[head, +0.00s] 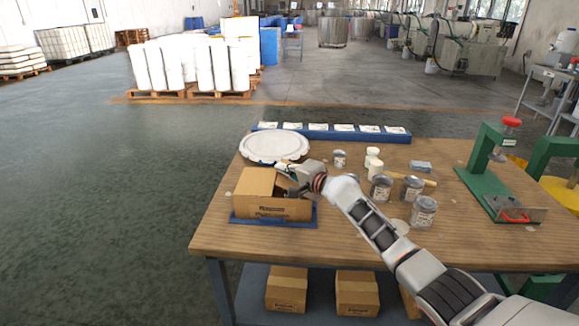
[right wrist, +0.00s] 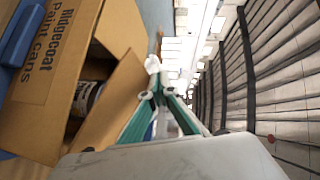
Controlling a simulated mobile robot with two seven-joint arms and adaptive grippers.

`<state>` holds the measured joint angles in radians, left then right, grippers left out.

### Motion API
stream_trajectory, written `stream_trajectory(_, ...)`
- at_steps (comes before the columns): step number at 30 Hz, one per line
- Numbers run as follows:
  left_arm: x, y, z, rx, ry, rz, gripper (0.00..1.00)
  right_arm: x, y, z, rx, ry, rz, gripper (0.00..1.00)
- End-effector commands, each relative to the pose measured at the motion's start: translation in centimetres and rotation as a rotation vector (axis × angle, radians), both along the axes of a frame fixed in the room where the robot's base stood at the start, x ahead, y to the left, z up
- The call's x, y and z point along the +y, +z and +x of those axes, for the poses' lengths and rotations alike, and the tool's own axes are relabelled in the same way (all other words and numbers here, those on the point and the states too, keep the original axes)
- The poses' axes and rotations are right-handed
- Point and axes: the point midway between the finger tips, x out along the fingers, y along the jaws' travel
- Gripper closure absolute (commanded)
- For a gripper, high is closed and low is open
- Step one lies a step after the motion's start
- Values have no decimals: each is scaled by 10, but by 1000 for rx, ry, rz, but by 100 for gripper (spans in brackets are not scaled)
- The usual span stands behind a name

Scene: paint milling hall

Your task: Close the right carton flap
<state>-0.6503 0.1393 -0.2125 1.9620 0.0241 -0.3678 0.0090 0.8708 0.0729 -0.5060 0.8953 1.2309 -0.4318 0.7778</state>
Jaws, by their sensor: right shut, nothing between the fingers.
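The open-topped cardboard carton (head: 268,207) stands on a blue tray (head: 240,221) at the table's left end. In the right wrist view the carton (right wrist: 45,75) fills the left side, with printed lettering and a can (right wrist: 86,98) in its dark opening. Its right flap (right wrist: 118,100) stands out from the opening, beside my fingers. My right gripper (head: 283,168) is over the carton's far right part, and its arm hides some of that side. In the right wrist view the right gripper's fingers (right wrist: 153,66) are together and empty; I cannot tell whether they touch the flap. My left gripper is out of view.
A round white lid (head: 274,146) lies behind the carton. A long blue rack (head: 330,132) runs along the back edge. A green press (head: 487,165) stands at the right. Cartons sit on the lower shelf.

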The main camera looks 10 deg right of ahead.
Motion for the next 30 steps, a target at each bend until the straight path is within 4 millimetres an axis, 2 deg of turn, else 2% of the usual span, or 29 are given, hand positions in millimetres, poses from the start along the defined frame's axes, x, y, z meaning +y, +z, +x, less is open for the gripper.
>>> stream_trajectory(5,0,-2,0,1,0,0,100,8,-10,1,1,1,-6,100)
stream_trajectory(12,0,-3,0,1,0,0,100,14,-22,3,23,1,-134,100)
stream_trajectory(16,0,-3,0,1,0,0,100,16,-29,3,26,1,-131,100)
stream_trajectory(30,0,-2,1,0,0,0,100,18,-37,3,23,1,-131,100)
